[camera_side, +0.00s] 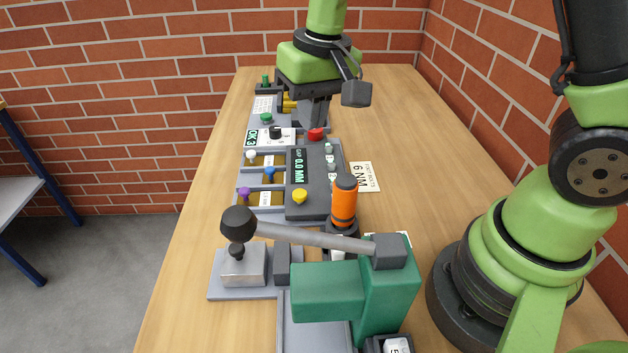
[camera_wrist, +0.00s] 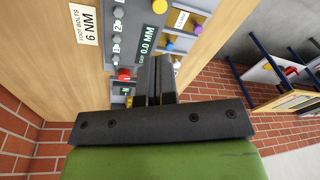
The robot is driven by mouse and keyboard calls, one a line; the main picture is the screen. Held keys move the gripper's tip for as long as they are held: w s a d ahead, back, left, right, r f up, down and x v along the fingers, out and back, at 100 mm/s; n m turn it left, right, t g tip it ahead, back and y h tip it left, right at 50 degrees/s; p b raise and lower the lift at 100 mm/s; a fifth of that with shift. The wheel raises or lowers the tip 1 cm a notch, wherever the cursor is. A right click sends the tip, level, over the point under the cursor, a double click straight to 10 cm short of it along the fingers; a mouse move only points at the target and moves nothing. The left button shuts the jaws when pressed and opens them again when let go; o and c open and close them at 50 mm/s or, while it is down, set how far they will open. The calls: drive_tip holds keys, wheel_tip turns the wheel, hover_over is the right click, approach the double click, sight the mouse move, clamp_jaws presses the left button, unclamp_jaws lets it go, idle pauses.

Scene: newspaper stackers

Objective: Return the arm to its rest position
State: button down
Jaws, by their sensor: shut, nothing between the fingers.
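My green arm reaches over the far part of the wooden table (camera_side: 430,140). My gripper (camera_side: 314,124) points down in the side view, just behind the red button (camera_side: 316,134) of the dark control panel (camera_side: 307,185). In the wrist view its two dark fingers (camera_wrist: 155,60) are together and hold nothing. The panel's display reads 0.0 MM. The fingertips hide part of the equipment under them. I cannot tell whether they touch it.
An orange-handled tool (camera_side: 344,202) stands right of the panel. A green press with a long grey lever (camera_side: 310,237) is at the front. Coloured knobs line the panel's left side. Brick walls bound the back and right; table right of the panel is mostly clear.

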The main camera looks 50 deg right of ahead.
drive_tip(key=s+r+t, duration=0.2)
drive_tip(key=s+r, duration=0.4)
drive_tip(key=s, duration=0.2)
drive_tip(key=s+d+r+t+y, duration=0.1)
drive_tip(key=s+r+t, duration=0.2)
drive_tip(key=s+r, duration=0.3)
drive_tip(key=shift+s+d+m+t, duration=0.3)
drive_tip(key=shift+s, duration=0.9)
